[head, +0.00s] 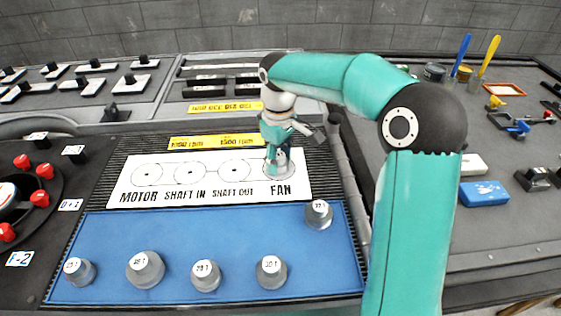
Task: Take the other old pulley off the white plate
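The white plate (215,194) lies behind the blue mat and is marked MOTOR, SHAFT IN, SHAFT OUT and FAN. The MOTOR, SHAFT IN and SHAFT OUT circles look bare. My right gripper (277,166) points down over the FAN circle. Something grey shows low around its fingertips, but the fingers hide it, so I cannot tell whether it is a pulley or whether the fingers are shut. Several grey numbered pulleys stand on the blue mat; one (318,215) is at its right, another (146,271) in the front row. My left gripper is out of view.
Yellow rpm labels (216,141) lie behind the plate. A dial with red knobs (15,200) is at the left. A blue box (484,194) and tools stand on the right bench. The middle of the blue mat (200,235) is clear.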

